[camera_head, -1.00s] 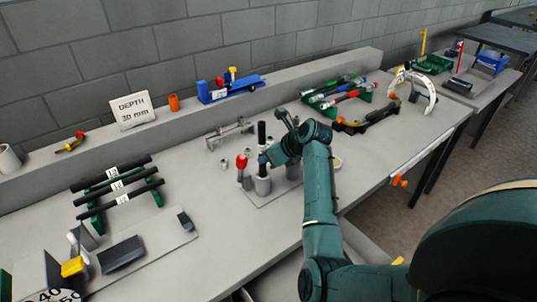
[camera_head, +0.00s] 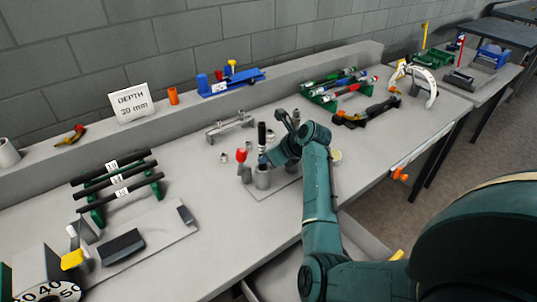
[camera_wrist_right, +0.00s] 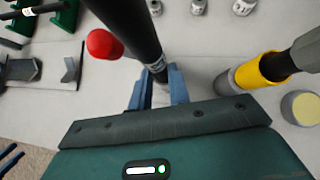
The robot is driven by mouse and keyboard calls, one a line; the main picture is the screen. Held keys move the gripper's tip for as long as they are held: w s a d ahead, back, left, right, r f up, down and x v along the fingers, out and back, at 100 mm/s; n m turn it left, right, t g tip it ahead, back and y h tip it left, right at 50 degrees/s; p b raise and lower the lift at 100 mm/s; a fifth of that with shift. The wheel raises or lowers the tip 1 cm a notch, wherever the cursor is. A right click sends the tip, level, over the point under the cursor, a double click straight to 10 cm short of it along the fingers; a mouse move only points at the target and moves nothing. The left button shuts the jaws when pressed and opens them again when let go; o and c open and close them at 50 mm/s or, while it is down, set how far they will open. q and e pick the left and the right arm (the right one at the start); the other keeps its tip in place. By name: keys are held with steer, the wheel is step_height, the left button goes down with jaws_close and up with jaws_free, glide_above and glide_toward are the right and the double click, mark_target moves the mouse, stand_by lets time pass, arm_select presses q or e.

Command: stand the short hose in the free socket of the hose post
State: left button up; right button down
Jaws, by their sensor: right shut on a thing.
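The short black hose (camera_head: 262,132) stands upright in my right gripper (camera_head: 268,156). In the right wrist view the hose (camera_wrist_right: 133,25) runs down between the blue-grey fingers (camera_wrist_right: 160,88), which are shut on it. Directly below it is a grey cylindrical socket (camera_head: 262,178) of the hose post. The fingers hide part of the hose, so I cannot tell whether its lower end is inside. The base plate (camera_head: 275,192) lies under the socket. My left gripper is not in view.
A red-topped piece (camera_head: 241,155) stands close left of the hose. In the wrist view, a yellow-banded grey cylinder (camera_wrist_right: 258,70) is to the right. A rack of black hoses (camera_head: 118,180) is at left, and a "DEPTH 30 mm" sign (camera_head: 131,103) stands on the ledge.

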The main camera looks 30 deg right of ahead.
steer(key=shift+f, duration=0.5)
steer(key=c, duration=1.2)
jaws_free()
steer(key=shift+c, duration=0.2)
steer(key=v, duration=1.3)
steer(key=shift+r, duration=0.1)
